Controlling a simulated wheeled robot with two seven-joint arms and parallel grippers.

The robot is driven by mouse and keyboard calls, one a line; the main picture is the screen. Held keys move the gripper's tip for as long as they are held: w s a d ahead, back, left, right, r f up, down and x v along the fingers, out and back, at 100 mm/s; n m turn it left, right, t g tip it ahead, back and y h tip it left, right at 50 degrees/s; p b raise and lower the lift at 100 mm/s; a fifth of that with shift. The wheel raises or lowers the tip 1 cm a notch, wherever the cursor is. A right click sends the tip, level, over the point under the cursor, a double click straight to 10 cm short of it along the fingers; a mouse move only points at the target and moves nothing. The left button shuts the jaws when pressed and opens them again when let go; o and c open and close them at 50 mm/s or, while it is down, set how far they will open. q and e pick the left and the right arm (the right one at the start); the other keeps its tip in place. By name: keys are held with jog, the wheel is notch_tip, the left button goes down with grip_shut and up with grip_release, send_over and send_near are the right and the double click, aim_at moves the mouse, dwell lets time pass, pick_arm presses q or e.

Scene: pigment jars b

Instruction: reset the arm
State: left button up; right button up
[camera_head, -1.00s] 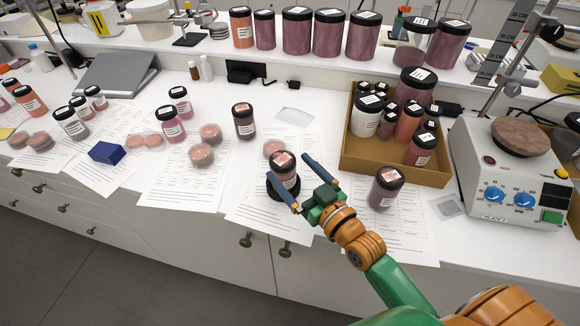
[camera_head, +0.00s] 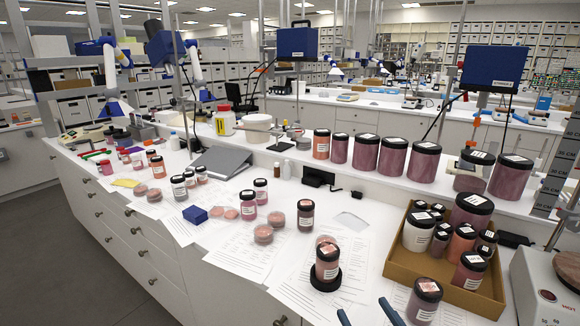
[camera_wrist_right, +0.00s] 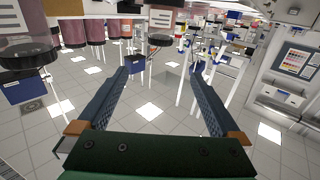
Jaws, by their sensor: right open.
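My right gripper (camera_head: 367,312) shows only as two blue fingertips at the bottom edge of the head view. Its fingers are apart with nothing between them. In the right wrist view both fingers of the gripper (camera_wrist_right: 160,72) are spread and empty, with tiled floor behind. My left gripper is not in view.
A cardboard box of jars (camera_head: 400,262) stands at right, beside a white hotplate device (camera_head: 540,290). Large jars (camera_head: 365,153) line the raised shelf behind. Papers (camera_head: 245,258), petri dishes (camera_head: 263,234), small jars and a blue block (camera_head: 195,215) cover the bench to the left.

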jog(key=s+a+f+g+h, duration=0.2)
jog(key=s+f+g, duration=0.4)
jog(key=f, duration=0.4)
jog(key=s+d+f+m+g+h, duration=0.1)
jog(key=s+d+f+g, duration=0.2)
jog(key=s, duration=0.4)
jog(key=s+d+f+g+h, duration=0.1)
jog(key=s+f+g, duration=0.2)
jog(key=s+g, duration=0.3)
jog(key=s+f, duration=0.2)
jog(key=f, duration=0.6)
jog(key=s+f, duration=0.2)
jog(key=f, duration=0.7)
jog(key=s+d+f+g, duration=0.1)
jog(key=s+d+f, duration=0.1)
jog(key=s+f, duration=0.8)
jog(key=shift+s+h, duration=0.3)
jog(key=shift+s, duration=0.6)
